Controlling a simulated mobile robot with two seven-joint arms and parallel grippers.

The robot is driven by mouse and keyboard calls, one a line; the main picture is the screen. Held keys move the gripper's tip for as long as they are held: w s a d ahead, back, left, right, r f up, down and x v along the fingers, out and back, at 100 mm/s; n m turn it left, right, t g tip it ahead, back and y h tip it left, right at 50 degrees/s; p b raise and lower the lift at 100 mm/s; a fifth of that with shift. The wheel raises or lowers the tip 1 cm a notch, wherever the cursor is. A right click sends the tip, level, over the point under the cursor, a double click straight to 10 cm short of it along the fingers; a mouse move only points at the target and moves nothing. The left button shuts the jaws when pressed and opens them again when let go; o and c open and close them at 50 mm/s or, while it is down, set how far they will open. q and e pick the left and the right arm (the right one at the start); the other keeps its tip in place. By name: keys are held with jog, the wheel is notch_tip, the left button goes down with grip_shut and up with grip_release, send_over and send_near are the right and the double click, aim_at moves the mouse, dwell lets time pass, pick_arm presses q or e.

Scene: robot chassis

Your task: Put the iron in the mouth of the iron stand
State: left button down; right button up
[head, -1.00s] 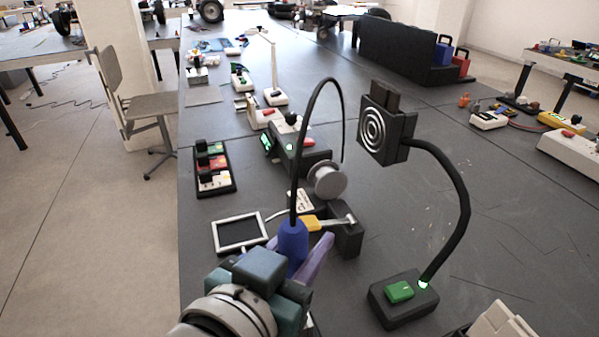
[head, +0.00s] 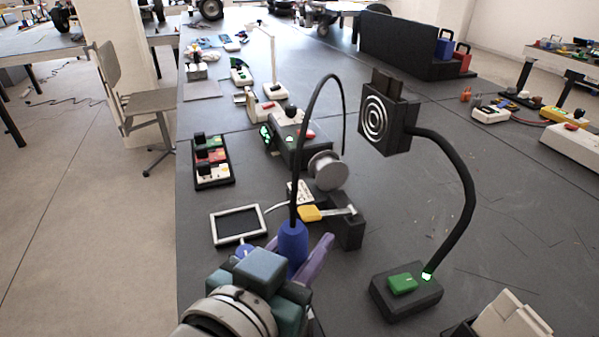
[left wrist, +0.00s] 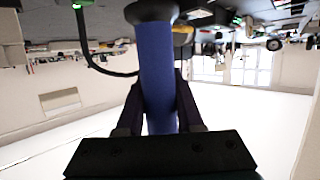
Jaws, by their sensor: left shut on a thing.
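The iron's blue handle (head: 293,241) stands roughly upright in my left gripper (head: 290,262), which is shut on it. A black cord arches from its top toward the spool. In the left wrist view, the handle (left wrist: 158,75) sits between the dark fingers (left wrist: 160,112), with a wide black collar at its far end. The iron's tip cannot be made out. A black block (head: 350,232) with a metal rod and a yellow end piece (head: 310,213) stands just right of the handle; it looks like the iron stand. Its mouth is not clearly visible. My right gripper is not in view.
A grey spool (head: 328,171) and a black station (head: 290,150) stand behind. A framed pad (head: 239,225) lies left of the handle. A fan on a bent black arm (head: 465,195) rises from a base (head: 405,292) at the right.

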pick_arm(q)
jog(key=shift+f+b, duration=1.2)
jog(key=shift+f, duration=0.2)
jog(key=shift+c, duration=2.3)
grip_release()
jog(key=p+v, duration=0.2)
jog(key=v, duration=0.8)
jog(key=shift+r+p, duration=0.15)
jog(key=shift+p, duration=0.2)
notch_tip(320, 180, up, 10)
jog(key=p, duration=1)
jog(key=shift+p, duration=0.35)
